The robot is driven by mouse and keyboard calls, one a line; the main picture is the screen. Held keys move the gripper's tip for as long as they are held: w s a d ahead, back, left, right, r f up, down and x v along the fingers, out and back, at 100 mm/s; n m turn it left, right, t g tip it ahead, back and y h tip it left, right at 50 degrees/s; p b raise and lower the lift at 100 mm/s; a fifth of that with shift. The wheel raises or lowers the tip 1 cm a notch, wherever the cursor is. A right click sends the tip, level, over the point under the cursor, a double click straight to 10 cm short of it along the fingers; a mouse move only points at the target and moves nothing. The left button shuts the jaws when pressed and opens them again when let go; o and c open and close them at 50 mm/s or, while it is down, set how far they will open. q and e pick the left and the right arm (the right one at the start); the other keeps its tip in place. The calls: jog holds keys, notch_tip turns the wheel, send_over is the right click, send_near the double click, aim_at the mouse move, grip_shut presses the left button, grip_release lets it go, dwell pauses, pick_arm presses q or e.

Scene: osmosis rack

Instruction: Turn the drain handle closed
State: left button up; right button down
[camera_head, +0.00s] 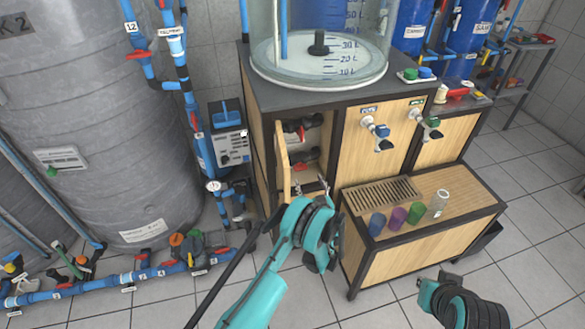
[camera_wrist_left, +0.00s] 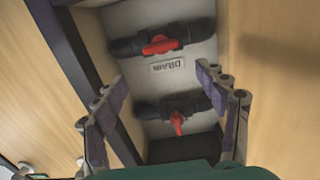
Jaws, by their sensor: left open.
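The open cabinet shows two black valves with red handles. In the left wrist view, the upper red handle (camera_wrist_left: 160,45) lies along its horizontal pipe. The lower red handle (camera_wrist_left: 177,122) stands out across its pipe. A DRAIN label (camera_wrist_left: 166,66) sits on the back panel between them; which valve it names is not certain. In the head view the upper handle (camera_head: 302,132) and lower handle (camera_head: 306,167) are small. My left gripper (camera_head: 311,186) is open and empty at the cabinet opening, its fingers (camera_wrist_left: 160,76) spread before the valves. My right gripper (camera_head: 438,284) is low at the right.
The narrow cabinet door (camera_head: 283,160) stands open left of my left gripper. Wooden walls flank the opening. A lower wooden bench (camera_head: 465,194) with several cups stands at the right. A grey tank (camera_head: 100,110) and blue pipes (camera_head: 110,284) occupy the left.

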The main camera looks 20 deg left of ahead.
aim_at(301, 169)
pick_arm(q)
jog(key=x, duration=0.2)
jog(key=b+x, duration=0.1)
jog(key=x, duration=0.1)
jog(key=f+b+x, duration=0.1)
jog(key=x, duration=0.1)
jog(key=shift+a+f, duration=0.1)
jog(key=shift+a, duration=0.25)
jog(key=shift+w+a, duration=0.35)
jog(key=shift+w, duration=0.15)
jog(key=c, duration=1.1)
